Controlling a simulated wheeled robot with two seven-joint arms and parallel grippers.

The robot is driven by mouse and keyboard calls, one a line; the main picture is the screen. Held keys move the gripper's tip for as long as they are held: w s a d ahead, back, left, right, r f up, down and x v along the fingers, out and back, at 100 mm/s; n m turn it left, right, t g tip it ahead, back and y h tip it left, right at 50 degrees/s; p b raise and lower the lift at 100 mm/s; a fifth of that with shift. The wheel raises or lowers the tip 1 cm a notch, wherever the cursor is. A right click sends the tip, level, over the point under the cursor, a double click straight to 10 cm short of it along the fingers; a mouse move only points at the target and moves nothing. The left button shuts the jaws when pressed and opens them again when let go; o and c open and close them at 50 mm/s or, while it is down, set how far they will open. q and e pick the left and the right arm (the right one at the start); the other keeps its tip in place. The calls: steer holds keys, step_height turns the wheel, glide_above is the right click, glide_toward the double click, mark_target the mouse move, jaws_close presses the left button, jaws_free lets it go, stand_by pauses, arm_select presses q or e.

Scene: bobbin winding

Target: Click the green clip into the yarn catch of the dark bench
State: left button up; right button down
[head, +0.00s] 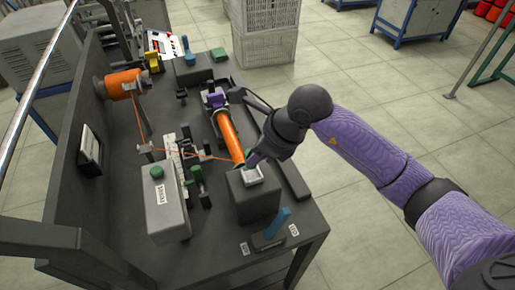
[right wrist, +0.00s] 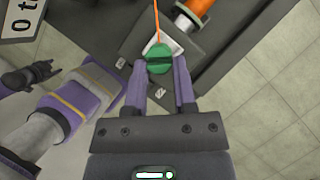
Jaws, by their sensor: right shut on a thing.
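My right gripper (head: 253,160) is low over the yarn catch, a dark block (head: 254,200) with a pale top plate (head: 253,176) at the bench's near right. In the right wrist view its two purple fingers (right wrist: 158,66) are shut on the round green clip (right wrist: 159,53). Orange yarn runs up from the clip. The pale plate (right wrist: 149,45) shows just behind the clip; I cannot tell whether they touch. In the head view my fingers hide the clip. My left gripper (right wrist: 30,75) seems to show as a small dark shape in the right wrist view; its jaws are unclear.
The dark bench (head: 220,255) carries an orange yarn spool (head: 124,84), an orange bobbin (head: 230,136) just behind the catch, and a grey box with a green button (head: 157,172). Yarn crosses the bench to my right gripper. A blue-handled tool (head: 277,224) stands at the front edge.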

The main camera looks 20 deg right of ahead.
steer(key=shift+s+f+b, duration=0.1)
steer(key=shift+f+b, duration=1.5)
steer(key=shift+f, duration=0.4)
steer(key=shift+c, duration=1.8)
jaws_free()
steer(key=shift+r, duration=0.1)
steer(key=p+v, duration=0.2)
steer(key=v, duration=0.8)
